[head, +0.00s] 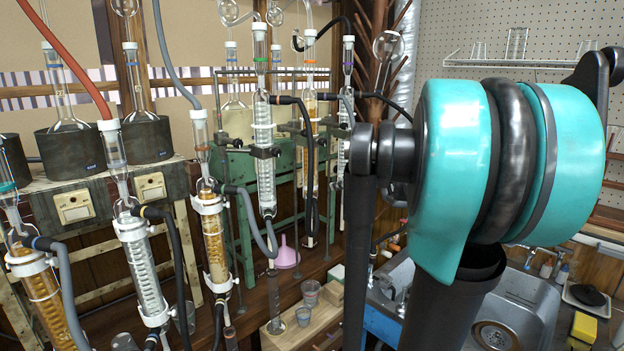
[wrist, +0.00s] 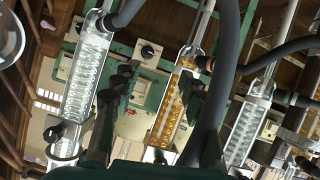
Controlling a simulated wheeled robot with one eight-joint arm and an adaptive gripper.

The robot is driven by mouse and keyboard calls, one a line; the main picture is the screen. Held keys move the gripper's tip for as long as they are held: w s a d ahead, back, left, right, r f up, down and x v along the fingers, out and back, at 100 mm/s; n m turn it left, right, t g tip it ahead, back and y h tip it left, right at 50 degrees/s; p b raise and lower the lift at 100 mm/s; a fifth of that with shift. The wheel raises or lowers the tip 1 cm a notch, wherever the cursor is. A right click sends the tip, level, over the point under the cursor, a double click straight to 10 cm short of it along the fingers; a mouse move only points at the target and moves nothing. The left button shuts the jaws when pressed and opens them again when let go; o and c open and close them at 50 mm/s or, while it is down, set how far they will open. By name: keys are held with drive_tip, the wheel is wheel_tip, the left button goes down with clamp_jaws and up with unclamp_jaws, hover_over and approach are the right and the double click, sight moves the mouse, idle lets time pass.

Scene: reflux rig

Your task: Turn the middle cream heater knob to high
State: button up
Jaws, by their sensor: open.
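My gripper (wrist: 158,78) shows in the wrist view as two dark jointed fingers, apart, with nothing between them. A cream plate with a round black knob (wrist: 147,51) lies beyond the gap between the fingertips, on a green frame. Another cream plate with a black knob (wrist: 77,25) is to its upper left. A further dark knob (wrist: 204,63) is to its right, partly covered by glass and hose. I cannot tell which setting any knob points to. No finger visibly touches a knob. In the head view the gripper is hidden, and the green heater stand (head: 285,160) is partly covered by glassware.
Glass condensers, one with clear coils (wrist: 88,75) and one amber (wrist: 170,105), stand close around the fingers. A thick grey hose (wrist: 222,75) crosses near the right finger. In the head view, a sink (head: 510,305) is at the lower right and cream switch boxes (head: 75,202) are at left.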

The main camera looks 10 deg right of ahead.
drive_tip(key=w+r+x, duration=0.2)
drive_tip(key=x, duration=1.5)
drive_tip(key=shift+d+r+t, duration=0.3)
drive_tip(key=shift+d+r, duration=0.1)
clamp_jaws()
